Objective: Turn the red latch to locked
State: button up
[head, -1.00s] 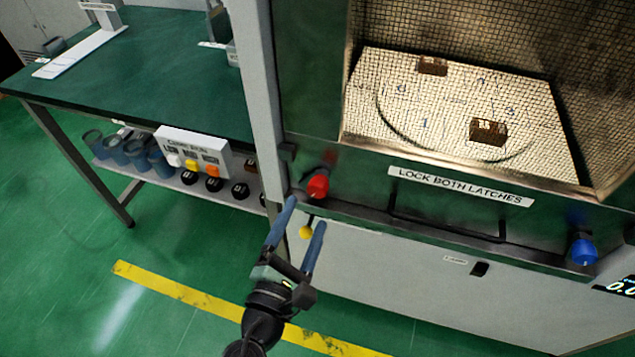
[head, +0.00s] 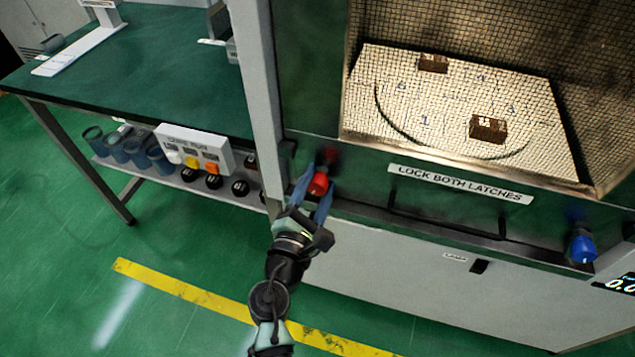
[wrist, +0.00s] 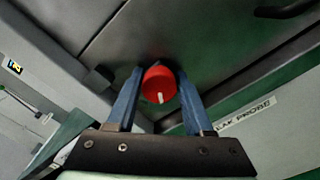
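The red latch (head: 319,183) is a round red knob on the lower left of the machine's front. In the wrist view the red latch (wrist: 159,85) sits between the two blue fingers, with a short pale mark on its face pointing down. My gripper (head: 316,182) has its fingers on either side of the knob. In the wrist view my gripper (wrist: 158,88) is open, and small gaps seem to show beside the knob. I cannot tell whether either finger touches it.
A blue latch (head: 582,248) is at the lower right of the machine front. A sign (head: 460,184) reads "LOCK BOTH LATCHES" above a dark handle (head: 445,228). A grey post (head: 258,90) and a green-topped bench (head: 150,75) stand to the left.

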grip_shut()
jog(key=shift+a, duration=0.1)
jog(key=shift+m+b, duration=0.3)
jog(key=shift+b, duration=0.05)
jog(key=m+b, duration=0.3)
jog(key=shift+f+m, duration=0.1)
jog(key=shift+m, duration=0.3)
jog(key=m+b, duration=0.4)
jog(key=m, duration=0.1)
jog(key=m+b, duration=0.3)
jog(key=m, duration=0.2)
jog(key=shift+a+b, duration=0.1)
jog(key=shift+b, duration=0.25)
jog(key=shift+r+m+b, duration=0.2)
jog(key=shift+m+b, duration=1.1)
jog(key=shift+m, duration=0.4)
jog(key=shift+r, duration=0.1)
